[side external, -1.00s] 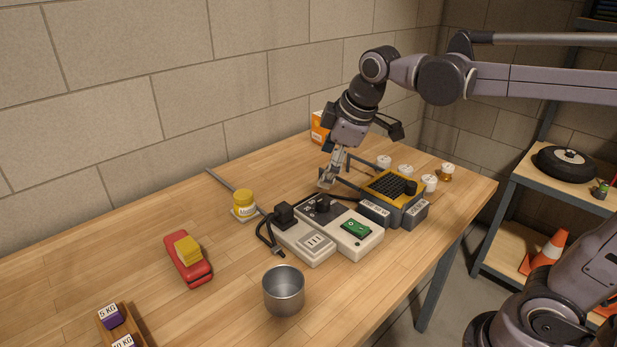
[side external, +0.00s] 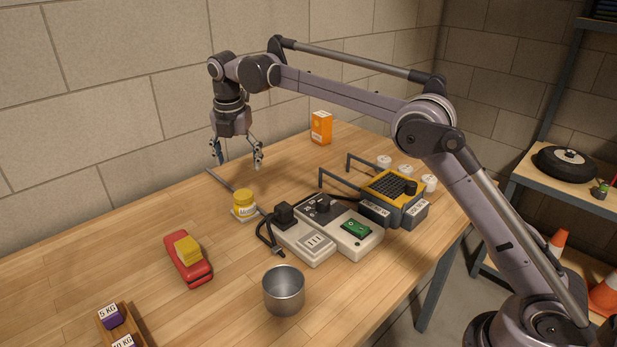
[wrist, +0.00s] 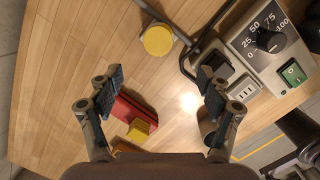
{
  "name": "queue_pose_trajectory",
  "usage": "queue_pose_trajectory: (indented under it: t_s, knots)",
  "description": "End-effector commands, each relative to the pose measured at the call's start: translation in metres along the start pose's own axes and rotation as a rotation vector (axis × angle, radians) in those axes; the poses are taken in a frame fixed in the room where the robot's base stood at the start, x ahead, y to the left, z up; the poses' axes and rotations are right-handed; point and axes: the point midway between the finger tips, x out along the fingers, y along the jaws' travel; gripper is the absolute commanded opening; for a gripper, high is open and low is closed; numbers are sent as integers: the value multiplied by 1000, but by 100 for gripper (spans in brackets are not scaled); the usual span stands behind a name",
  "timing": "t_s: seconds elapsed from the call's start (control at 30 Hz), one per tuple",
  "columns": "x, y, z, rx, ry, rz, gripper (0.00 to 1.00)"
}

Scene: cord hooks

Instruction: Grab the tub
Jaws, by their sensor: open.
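The tub (side external: 244,205) is a small yellow jar with a pale label, standing upright on a small grey plate on the wooden table. In the wrist view its round yellow lid (wrist: 158,40) is seen from above, beyond my fingertips and between them from left to right. My gripper (side external: 238,163) is open and empty, pointing down, and stands above the table and clear of the tub. Both spread fingers of my gripper (wrist: 160,82) show in the wrist view with nothing between them.
A grey control box (side external: 328,232) with a dial, a green switch and a black plug stands right of the tub. A metal cup (side external: 284,290) is in front. A red item (side external: 187,262) carries a yellow block (side external: 188,249). A thin grey rod (side external: 218,179) lies behind the tub.

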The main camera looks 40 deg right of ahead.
Motion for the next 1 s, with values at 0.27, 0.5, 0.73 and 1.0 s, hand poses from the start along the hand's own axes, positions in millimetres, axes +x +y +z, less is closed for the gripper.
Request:
queue_pose_trajectory:
  t_s: [0.27, 0.5, 0.73, 1.0]
  knots:
    - [21, 10, -3, -116, 7, -25, 78]
    - [54, 9, -2, -114, 7, -24, 78]
    - [71, 8, -2, -113, 7, -24, 78]
    - [104, 4, 2, -112, 7, -24, 78]
